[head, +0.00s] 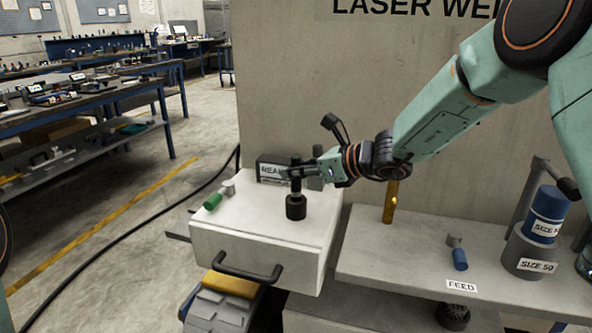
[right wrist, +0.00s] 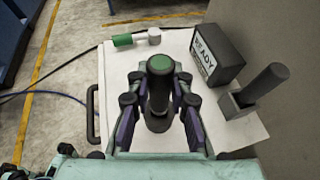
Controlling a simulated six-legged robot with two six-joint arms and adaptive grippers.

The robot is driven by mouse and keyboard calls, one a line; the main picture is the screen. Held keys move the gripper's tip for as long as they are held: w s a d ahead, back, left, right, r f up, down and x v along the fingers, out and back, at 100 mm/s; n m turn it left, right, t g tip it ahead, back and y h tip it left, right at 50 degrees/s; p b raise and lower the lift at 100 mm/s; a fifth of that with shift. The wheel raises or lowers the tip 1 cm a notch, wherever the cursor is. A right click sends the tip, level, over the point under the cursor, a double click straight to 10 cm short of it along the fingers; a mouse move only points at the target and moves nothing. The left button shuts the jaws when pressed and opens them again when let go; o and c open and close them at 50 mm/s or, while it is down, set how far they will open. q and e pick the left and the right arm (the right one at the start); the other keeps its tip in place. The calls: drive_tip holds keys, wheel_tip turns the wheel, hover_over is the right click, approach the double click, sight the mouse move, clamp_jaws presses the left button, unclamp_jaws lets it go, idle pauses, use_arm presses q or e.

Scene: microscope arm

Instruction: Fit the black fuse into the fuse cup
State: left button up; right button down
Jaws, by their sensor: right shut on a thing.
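A black fuse with a green disc on its top stands upright in my right gripper (head: 295,172). The fuse (right wrist: 161,82) also shows in the right wrist view, between the two fingers. The black fuse cup (head: 296,207) sits on top of the white box (head: 262,238). The fuse's lower end is in line with the cup and meets its mouth in the head view. I cannot tell how deep it sits. In the right wrist view the fuse and fingers hide most of the cup. My left gripper is not in view.
A green and white piece (head: 212,201) lies on the box's left side. A READY sign (head: 271,169) and a grey lever (right wrist: 262,88) stand at the back. The FEED shelf (head: 420,262) to the right holds a small blue piece (head: 459,258) and a SIZE 50 stand (head: 530,250).

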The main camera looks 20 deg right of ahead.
sight(297, 194)
drive_tip(key=shift+f+b, duration=2.25)
drive_tip(key=shift+f, duration=0.3)
drive_tip(key=c, duration=1.1)
unclamp_jaws()
drive_tip(key=shift+c, duration=0.2)
drive_tip(key=shift+d, duration=0.1)
drive_tip(key=v, duration=1.1)
drive_tip(key=shift+s+d+r, duration=0.2)
drive_tip(key=shift+s+r, duration=0.05)
drive_tip(key=shift+s, duration=0.1)
